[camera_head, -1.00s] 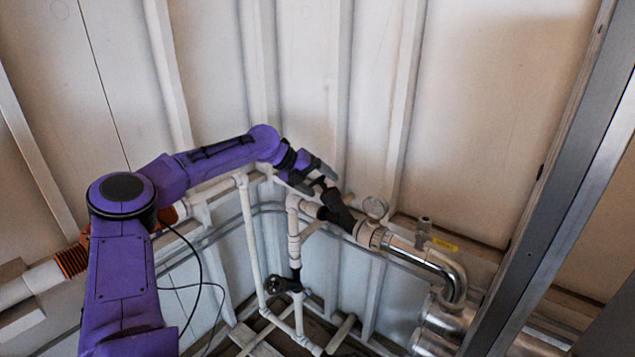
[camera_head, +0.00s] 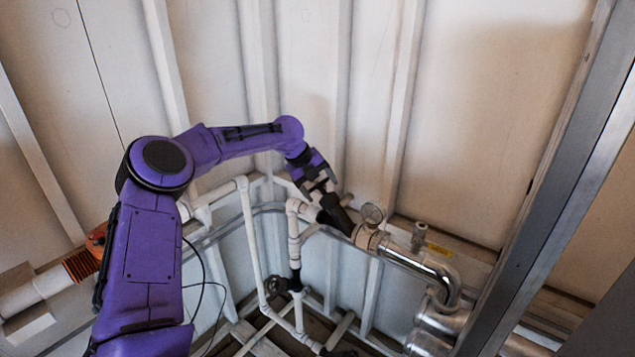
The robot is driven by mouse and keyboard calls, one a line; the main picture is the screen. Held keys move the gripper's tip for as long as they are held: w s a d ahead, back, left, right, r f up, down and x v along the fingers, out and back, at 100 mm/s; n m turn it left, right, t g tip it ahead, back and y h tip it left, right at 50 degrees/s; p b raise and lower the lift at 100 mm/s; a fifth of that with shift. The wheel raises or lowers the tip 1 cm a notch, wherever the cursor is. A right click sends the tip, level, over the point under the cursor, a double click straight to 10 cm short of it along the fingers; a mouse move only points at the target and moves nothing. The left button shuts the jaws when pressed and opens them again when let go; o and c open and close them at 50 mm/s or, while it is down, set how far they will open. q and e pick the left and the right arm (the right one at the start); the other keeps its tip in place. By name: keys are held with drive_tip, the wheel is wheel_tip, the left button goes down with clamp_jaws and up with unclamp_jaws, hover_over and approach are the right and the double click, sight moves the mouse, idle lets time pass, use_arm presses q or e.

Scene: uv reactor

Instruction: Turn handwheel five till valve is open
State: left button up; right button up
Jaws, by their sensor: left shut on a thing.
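A black valve (camera_head: 338,212) sits on the pipe run right of the middle, left of a round gauge. My left gripper (camera_head: 325,191) reaches it from the upper left, and its grey fingers are shut at the top of this valve, on what seems to be its handwheel. The fingers hide most of that part. A second black handwheel (camera_head: 281,284) sits lower on a white vertical pipe, apart from my gripper. I cannot read any number on either. My right gripper is not in view.
A round gauge (camera_head: 373,214) stands close to the right of the gripped valve. A shiny bent pipe (camera_head: 444,275) runs on to the right. White pipes (camera_head: 248,235) stand below my arm. A grey metal beam (camera_head: 550,190) crosses the right side.

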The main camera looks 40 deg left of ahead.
use_arm(q)
drive_tip(key=n+g, duration=0.2)
drive_tip(key=n+g+y, duration=0.1)
drive_tip(key=n, duration=0.1)
drive_tip(key=shift+w+d+f, duration=0.1)
drive_tip(key=shift+w+d, duration=0.05)
drive_tip(key=shift+w, duration=0.1)
drive_tip(key=shift+w+n+g, duration=0.1)
drive_tip(key=shift+n+g, duration=0.8)
drive_tip(key=shift+f, duration=0.15)
